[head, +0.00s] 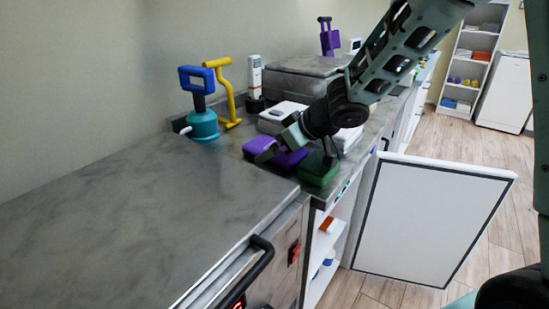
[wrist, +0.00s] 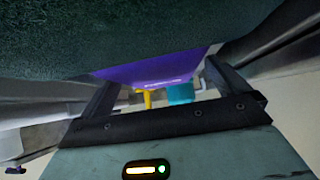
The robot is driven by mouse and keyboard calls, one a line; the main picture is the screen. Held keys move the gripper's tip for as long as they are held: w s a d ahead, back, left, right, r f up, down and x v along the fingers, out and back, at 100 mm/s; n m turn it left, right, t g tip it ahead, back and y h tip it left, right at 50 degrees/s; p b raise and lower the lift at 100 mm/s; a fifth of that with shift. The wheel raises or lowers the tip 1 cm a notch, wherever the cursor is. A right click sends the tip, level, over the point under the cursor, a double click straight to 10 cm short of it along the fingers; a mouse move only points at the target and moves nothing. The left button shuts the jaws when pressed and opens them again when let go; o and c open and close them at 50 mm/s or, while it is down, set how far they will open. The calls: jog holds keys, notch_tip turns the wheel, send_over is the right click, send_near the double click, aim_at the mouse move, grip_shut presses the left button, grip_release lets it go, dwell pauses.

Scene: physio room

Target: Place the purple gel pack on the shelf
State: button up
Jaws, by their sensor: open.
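A purple gel pack (head: 290,158) lies on the grey counter, partly hidden behind my gripper (head: 268,153). In the wrist view the purple pack (wrist: 155,70) shows between the two spread fingers of my gripper (wrist: 160,78), which is open. I cannot tell whether the fingers touch it. A dark green pack (head: 318,170) lies just right of the purple one; a dark green surface (wrist: 140,30) fills the top of the wrist view. Below the counter, an open cabinet shows a white shelf (head: 332,236) with small items. A tall white shelf unit (head: 470,65) stands at the back right.
The white cabinet door (head: 430,220) stands wide open into the floor space. A blue-handled teal pump (head: 203,122), a yellow handle (head: 226,95) and a white device (head: 278,114) stand near the pack. The counter's near part (head: 120,215) is clear.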

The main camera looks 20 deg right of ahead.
jog(key=shift+w, duration=0.1)
jog(key=shift+c, duration=0.3)
jog(key=c, duration=1.2)
notch_tip(320, 180, up, 10)
jog(key=p, duration=1)
jog(key=shift+a+r, duration=0.2)
